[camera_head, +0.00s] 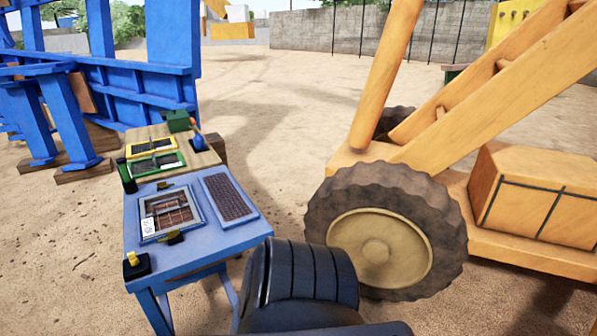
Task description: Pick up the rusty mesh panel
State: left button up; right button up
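A blue work table (205,243) stands left of centre. On its right side lies a flat rectangular panel with a dark brownish mesh (230,197) and a pale blue-grey rim. To its left a grey frame (147,231) holds a brown, rusty-looking gridded piece (172,212), with a small white label at its lower left. Which of the two is the rusty mesh panel I cannot tell for certain. Neither of my grippers is in view.
Behind is a wooden-topped table (190,160) with yellow and green frames. A large tyre (385,230) of a yellow machine stands to the right. Blue steelwork (110,85) rises at the left.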

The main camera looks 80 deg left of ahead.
aim_at(148, 233)
jog(key=u, duration=3.4)
jog(key=i, duration=1.6)
